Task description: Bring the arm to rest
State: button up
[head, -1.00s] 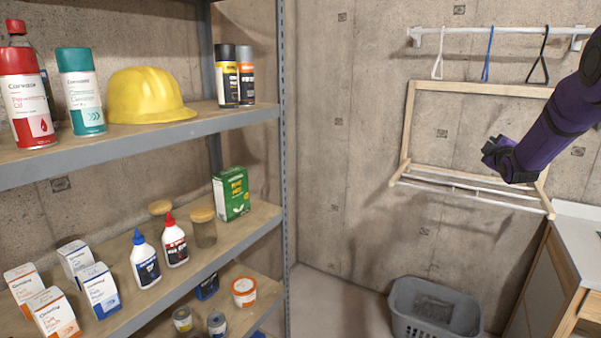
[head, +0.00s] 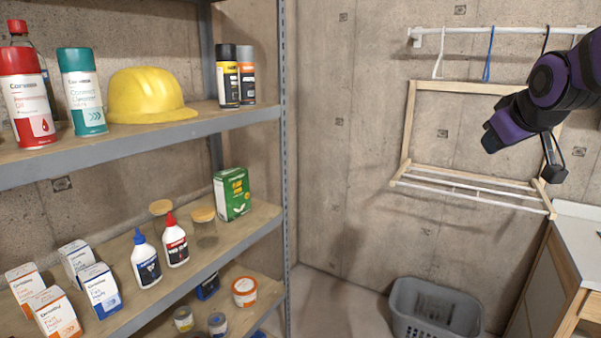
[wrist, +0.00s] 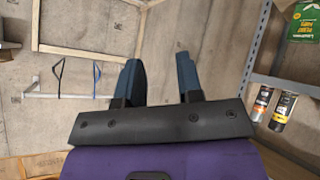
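My gripper (wrist: 157,68) shows in the wrist view with its two dark fingers apart and nothing between them, so it is open. In the head view my purple and black arm (head: 545,95) comes in from the right edge, bent, in front of the concrete wall and the wooden drying rack (head: 470,175). A dark part hangs below it, perhaps a gripper finger; the fingertips cannot be made out there. The arm appears apart from the shelf.
A metal shelf (head: 150,138) fills the left, holding a yellow helmet (head: 146,97), spray cans, bottles and boxes. A grey laundry basket (head: 435,312) stands on the floor. A counter (head: 578,238) is at the right. Hangers hang from a rail (head: 500,33).

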jog(key=s+a+f+m+g+y, duration=0.1)
jog(key=s+a+f+g, duration=0.1)
jog(key=s, duration=1)
jog(key=s+a+f+m+g, duration=0.2)
jog(key=s+a+f, duration=0.2)
jog(key=s, duration=0.8)
jog(key=shift+a+f+g+y, duration=0.15)
jog(key=shift+a+g+y, duration=0.25)
jog(key=shift+a, duration=0.25)
